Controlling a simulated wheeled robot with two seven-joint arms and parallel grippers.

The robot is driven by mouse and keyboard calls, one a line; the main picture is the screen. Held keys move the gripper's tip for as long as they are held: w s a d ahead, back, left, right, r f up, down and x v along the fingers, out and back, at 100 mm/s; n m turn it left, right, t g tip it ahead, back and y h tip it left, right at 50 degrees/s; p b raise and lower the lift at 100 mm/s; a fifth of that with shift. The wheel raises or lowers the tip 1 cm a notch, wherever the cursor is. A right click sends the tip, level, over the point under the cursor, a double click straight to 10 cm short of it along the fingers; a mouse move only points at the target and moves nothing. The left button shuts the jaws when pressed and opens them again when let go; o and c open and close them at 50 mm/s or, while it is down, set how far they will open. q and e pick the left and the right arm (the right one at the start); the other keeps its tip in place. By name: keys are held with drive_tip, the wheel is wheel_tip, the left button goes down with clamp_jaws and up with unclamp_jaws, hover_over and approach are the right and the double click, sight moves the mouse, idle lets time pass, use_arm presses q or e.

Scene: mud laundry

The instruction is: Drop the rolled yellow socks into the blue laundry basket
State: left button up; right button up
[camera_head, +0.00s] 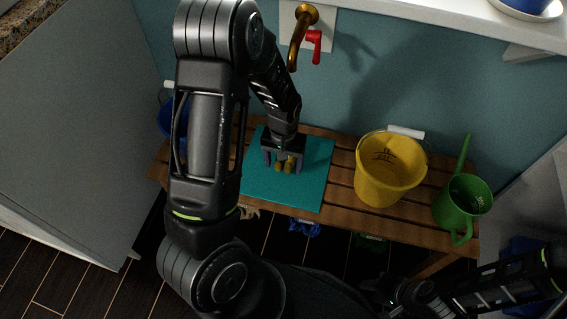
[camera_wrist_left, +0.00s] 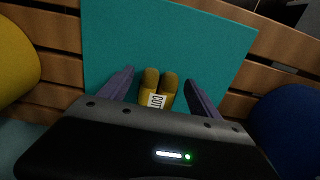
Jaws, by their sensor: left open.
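The rolled yellow socks (camera_head: 286,164) lie on a teal mat (camera_head: 312,180) on the wooden bench. They also show in the left wrist view (camera_wrist_left: 159,88), with a white label on them. My left gripper (camera_head: 283,160) is above the mat, pointing down, with its fingers open on either side of the socks. In the left wrist view a gap shows between each finger and the socks. A blue container (camera_head: 172,118), perhaps the blue laundry basket, is at the left end of the bench, mostly hidden behind my left arm.
A yellow bucket (camera_head: 383,186) and a green watering can (camera_head: 463,203) stand on the bench (camera_head: 341,199) to the right of the mat. A brass tap (camera_head: 299,38) with a red handle is on the wall above. Blue and green cloths hang below the bench front.

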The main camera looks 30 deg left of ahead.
use_arm(q)
wheel_tip(320, 180, up, 11)
drive_tip(key=p, duration=0.3)
drive_tip(key=shift+r, duration=0.15)
drive_tip(key=shift+o, duration=0.5)
